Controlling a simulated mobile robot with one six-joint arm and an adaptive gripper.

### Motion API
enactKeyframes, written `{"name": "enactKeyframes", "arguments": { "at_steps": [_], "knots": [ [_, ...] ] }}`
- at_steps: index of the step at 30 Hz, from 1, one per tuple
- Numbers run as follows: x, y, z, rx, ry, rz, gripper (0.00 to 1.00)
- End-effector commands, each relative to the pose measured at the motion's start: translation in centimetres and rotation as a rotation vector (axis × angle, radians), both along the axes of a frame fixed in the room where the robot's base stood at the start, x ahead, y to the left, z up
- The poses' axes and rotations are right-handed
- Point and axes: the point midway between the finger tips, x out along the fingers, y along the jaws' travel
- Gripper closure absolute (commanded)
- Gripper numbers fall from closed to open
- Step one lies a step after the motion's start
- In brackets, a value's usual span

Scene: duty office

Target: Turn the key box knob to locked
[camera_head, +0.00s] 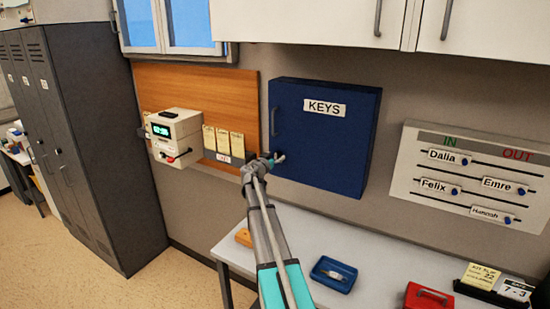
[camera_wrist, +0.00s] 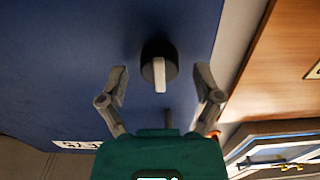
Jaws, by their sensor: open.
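The blue key box (camera_head: 335,150) with a KEYS label hangs on the wall, its door closed. In the wrist view the box door (camera_wrist: 60,70) fills the left and middle. The knob (camera_wrist: 159,66), black and round with a light grey grip bar, sits on that door; its bar lies along the picture's vertical. My gripper (camera_wrist: 161,78) is open, with one finger on each side of the knob and gaps between. In the head view my gripper (camera_head: 268,162) is at the box's lower left and hides the knob there.
A vertical handle (camera_head: 273,122) is on the box door's left edge. A time clock (camera_head: 175,137) and card rack (camera_head: 222,142) are to the left. The desk below holds a blue tray (camera_head: 333,287) and a red box (camera_head: 428,297). An in/out board (camera_head: 420,172) hangs right.

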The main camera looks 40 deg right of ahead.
Motion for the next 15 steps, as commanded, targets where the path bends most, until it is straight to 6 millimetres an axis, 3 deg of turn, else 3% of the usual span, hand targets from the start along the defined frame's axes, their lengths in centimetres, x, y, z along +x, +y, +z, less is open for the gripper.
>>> {"name": "enactKeyframes", "arguments": {
  "at_steps": [4, 15],
  "knots": [
    [-0.02, 0.00, 0.00, 0.000, 0.000, 0.000, 0.19],
    [-0.03, -0.01, 0.00, 0.000, 0.000, -0.001, 0.87]
  ]
}}
